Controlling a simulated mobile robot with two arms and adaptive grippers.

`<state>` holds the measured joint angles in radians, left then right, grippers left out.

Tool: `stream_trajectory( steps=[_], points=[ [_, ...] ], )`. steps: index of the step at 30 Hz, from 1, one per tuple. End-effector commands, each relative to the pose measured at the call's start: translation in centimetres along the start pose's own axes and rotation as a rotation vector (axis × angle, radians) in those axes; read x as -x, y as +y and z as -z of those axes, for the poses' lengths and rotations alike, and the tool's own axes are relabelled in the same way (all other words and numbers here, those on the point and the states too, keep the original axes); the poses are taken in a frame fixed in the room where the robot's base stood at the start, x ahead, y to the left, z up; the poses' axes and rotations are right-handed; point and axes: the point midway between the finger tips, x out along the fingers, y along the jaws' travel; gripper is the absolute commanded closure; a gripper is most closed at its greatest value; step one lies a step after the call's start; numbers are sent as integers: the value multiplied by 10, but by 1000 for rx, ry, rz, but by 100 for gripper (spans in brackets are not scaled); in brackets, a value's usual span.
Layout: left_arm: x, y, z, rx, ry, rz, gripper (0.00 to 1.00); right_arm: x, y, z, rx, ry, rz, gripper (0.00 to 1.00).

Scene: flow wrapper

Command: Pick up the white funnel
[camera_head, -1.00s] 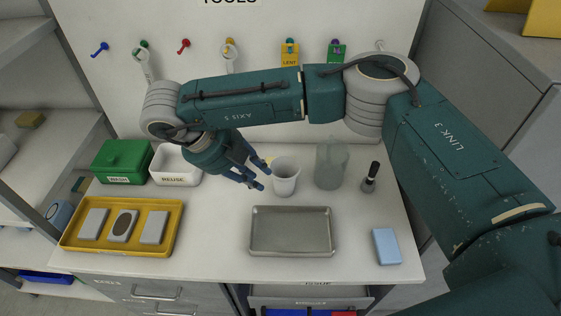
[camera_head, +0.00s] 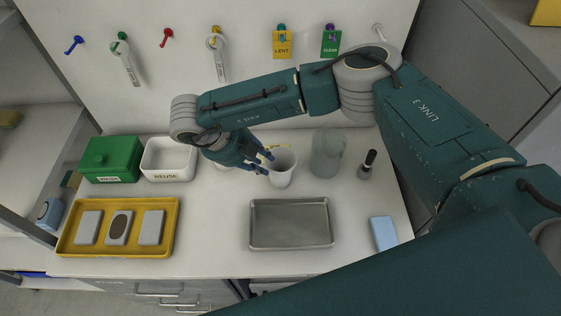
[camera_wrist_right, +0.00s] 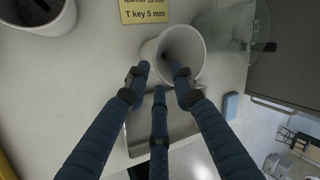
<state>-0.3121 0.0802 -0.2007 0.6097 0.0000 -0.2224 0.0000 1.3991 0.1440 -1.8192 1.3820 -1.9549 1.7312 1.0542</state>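A white tapered cup-like vessel, which I take for the white funnel (camera_head: 281,173), stands wide end up on the bench, behind the metal tray. In the right wrist view the funnel (camera_wrist_right: 190,62) shows its round mouth and dark inside. My right gripper (camera_head: 266,162) is just left of its rim. In the right wrist view the three fingers of the right gripper (camera_wrist_right: 160,78) are spread with nothing held; two tips overlap the near rim. I cannot tell whether they touch it. My left gripper is not in view.
A clear jar (camera_head: 327,153) and a dark-handled brush-like tool (camera_head: 366,165) stand right of the funnel. The metal tray (camera_head: 290,243) in front is empty. Another white vessel (camera_wrist_right: 62,22) is at the wrist view's upper left. A yellow label (camera_wrist_right: 145,10) lies behind. A blue block (camera_head: 383,234) is at right.

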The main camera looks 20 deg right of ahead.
Motion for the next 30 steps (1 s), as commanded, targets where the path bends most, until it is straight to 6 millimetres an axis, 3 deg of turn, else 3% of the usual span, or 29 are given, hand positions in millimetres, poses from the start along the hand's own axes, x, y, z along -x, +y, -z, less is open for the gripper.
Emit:
stream_trajectory(
  steps=[1,7,14,17,18,30],
  points=[
    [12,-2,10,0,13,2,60,-3,-3,2,0,4,0,76],
    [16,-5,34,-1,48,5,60,-25,-1,1,-2,1,-1,76],
    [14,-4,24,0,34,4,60,-26,0,0,-1,0,-1,78],
    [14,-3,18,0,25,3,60,-26,0,0,-1,0,-1,98],
    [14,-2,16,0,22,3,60,-26,0,0,-1,0,-1,100],
    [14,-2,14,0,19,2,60,-25,-1,0,-1,0,-1,100]
  ],
)
